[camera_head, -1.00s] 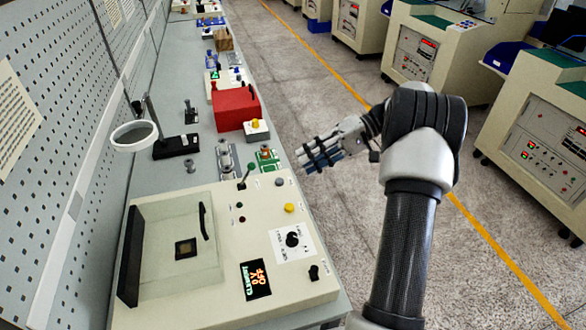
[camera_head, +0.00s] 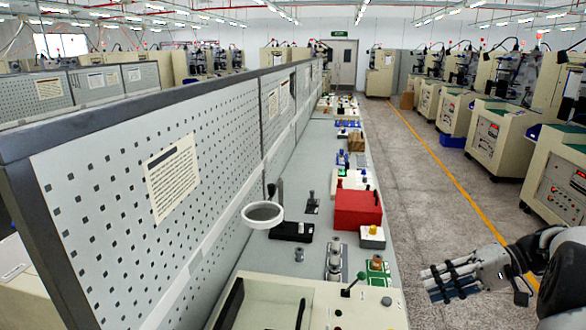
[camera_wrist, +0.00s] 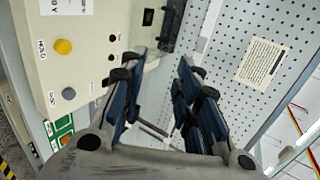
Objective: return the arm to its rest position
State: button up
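My gripper (camera_head: 432,284) is at the lower right of the head view, beside the workbench's right edge and over the floor. Its fingers point left toward the bench. In the wrist view the two blue-padded fingers of my gripper (camera_wrist: 160,85) stand apart with nothing between them, so it is open and empty. Part of my arm (camera_head: 560,275) runs out of the head view at the lower right. Its lower links are outside the frame.
The workbench (camera_head: 290,255) holds a cream control box (camera_head: 370,308), a red box (camera_head: 357,210) and a ring magnifier stand (camera_head: 291,231). A perforated panel (camera_head: 150,200) borders it on the left. Floor (camera_head: 430,190) is clear between bench and cream machines (camera_head: 501,135).

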jog(key=s+a+r+g+h, duration=0.25)
jog(key=a+r, duration=0.25)
jog(key=a, duration=0.6)
jog(key=s+a+n+t+h+b, duration=0.1)
jog(key=s+a+h+b, duration=0.1)
jog(key=s+a+h, duration=0.65)
jog(key=s+a+f+n+t+b, duration=0.1)
jog(key=s+a+f+n+t, duration=0.1)
jog(key=s, duration=1.1)
jog(key=shift+a+f+t+h, duration=0.4)
jog(key=shift+a+f+t, duration=0.25)
jog(key=shift+a+f, duration=0.2)
